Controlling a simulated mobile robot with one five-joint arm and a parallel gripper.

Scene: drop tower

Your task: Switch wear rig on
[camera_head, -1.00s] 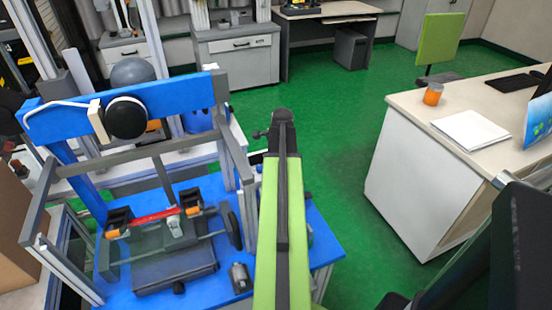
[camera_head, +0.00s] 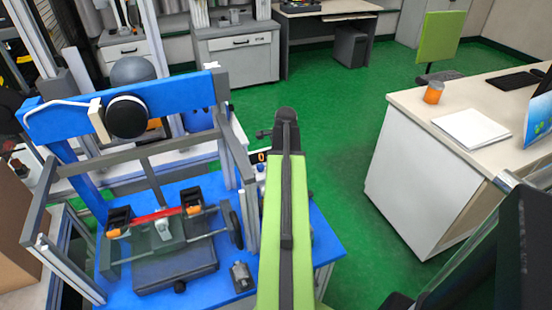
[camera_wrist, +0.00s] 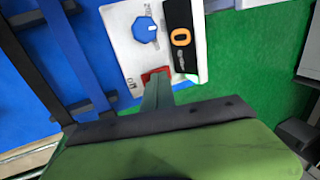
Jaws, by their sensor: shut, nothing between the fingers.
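The wear rig stands at left in the head view, with a blue crossbeam (camera_head: 75,112), a red bar (camera_head: 152,217) and a small light grey block (camera_head: 164,228) over a dark base. In the wrist view its white control panel (camera_wrist: 131,52) carries a blue knob (camera_wrist: 146,30) and a black strip with an orange ring or zero (camera_wrist: 180,36). A red part (camera_wrist: 155,73), perhaps a switch, shows just beyond my gripper (camera_wrist: 156,88). My gripper is shut and empty, and its tip partly covers the red part. I cannot tell whether they touch. My arm hides the gripper in the head view.
A white desk (camera_head: 415,175) with an orange cup (camera_head: 433,92) and paper (camera_head: 472,130) stands at right. Grey cabinets (camera_head: 235,60) stand at the back. Green floor (camera_head: 335,120) is clear between. Upright grey rig posts stand close to my arm's left.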

